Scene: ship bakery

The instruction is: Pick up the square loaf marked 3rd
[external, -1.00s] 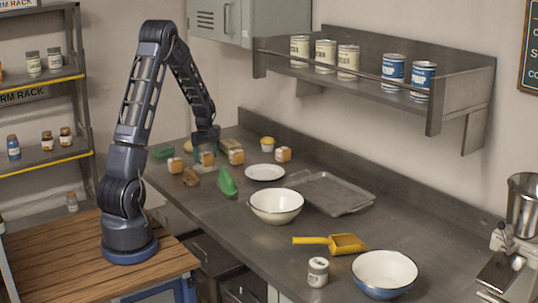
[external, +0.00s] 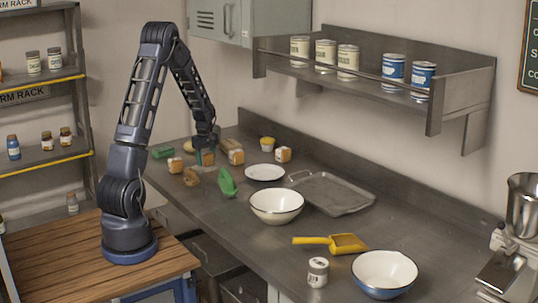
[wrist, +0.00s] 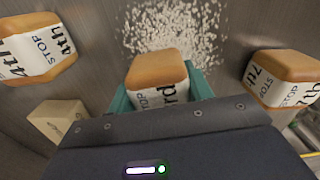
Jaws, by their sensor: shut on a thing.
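My gripper (wrist: 159,88) has teal fingers on both sides of a square loaf (wrist: 160,68) with a brown crust and a white label. The label reads "STOP" and a large "rd"; its number is hidden. The fingers are shut on this loaf. In the external view my gripper (external: 205,157) points down at the far left of the counter, with the loaf low between the fingers. Whether the loaf touches the counter I cannot tell.
Loaves marked 4th (wrist: 38,50) and 7th (wrist: 284,78) flank it, apart from the fingers. White crumbs (wrist: 172,25) lie beyond. In the external view, a green thing (external: 228,183), a white plate (external: 265,172) and a cream bowl (external: 276,207) stand to the right.

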